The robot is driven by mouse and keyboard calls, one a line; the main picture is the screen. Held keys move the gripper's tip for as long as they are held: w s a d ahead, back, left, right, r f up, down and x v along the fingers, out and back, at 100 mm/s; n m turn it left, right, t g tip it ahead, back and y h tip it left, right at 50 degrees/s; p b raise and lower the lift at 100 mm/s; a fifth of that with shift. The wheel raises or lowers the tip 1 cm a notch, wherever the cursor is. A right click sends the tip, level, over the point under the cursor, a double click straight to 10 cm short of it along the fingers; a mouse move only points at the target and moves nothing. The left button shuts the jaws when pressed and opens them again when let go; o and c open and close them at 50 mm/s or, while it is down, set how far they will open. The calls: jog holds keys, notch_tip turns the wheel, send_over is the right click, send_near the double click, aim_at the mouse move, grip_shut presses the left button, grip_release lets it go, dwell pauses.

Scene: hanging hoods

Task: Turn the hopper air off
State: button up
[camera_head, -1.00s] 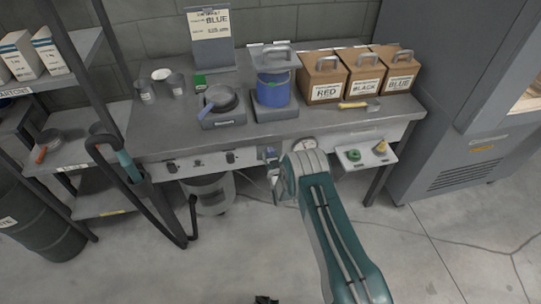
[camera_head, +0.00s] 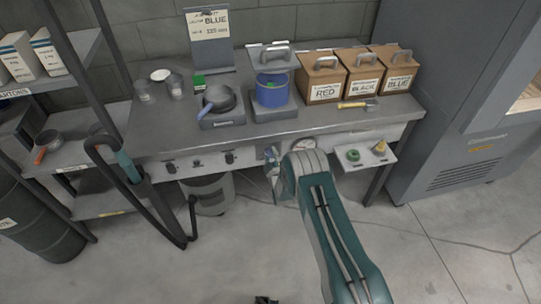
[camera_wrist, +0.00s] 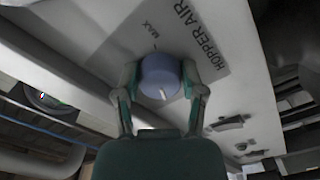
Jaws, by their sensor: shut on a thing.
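The hopper air knob (camera_wrist: 160,77) is a round grey-blue knob with a white pointer line, on a pale panel in the wrist view. The pointer line lies on the side away from MAX. My gripper (camera_wrist: 160,71) is shut on the knob, one finger on each side. In the head view my gripper (camera_head: 273,162) is at the bench's front panel, with the knob hidden there by the gripper and arm.
A small shelf (camera_head: 367,160) with a green knob-like piece sticks out further right. Several dark knobs (camera_head: 229,157) line the panel to the left. A bin (camera_head: 208,197) stands below.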

jog(key=n, duration=0.5)
jog(key=shift+a+r+n, duration=0.15)
jog(key=shift+a+n, duration=0.05)
jog(key=shift+n, duration=0.1)
jog(key=n, duration=0.3)
jog(key=shift+n, duration=0.9)
jog(key=shift+s+f, duration=0.15)
jog(key=shift+f, duration=0.05)
jog(key=o, duration=1.2)
jog(key=shift+c, duration=0.2)
jog(key=shift+a, duration=0.15)
jog(key=shift+d+r, duration=0.1)
jog(key=shift+d, duration=0.1)
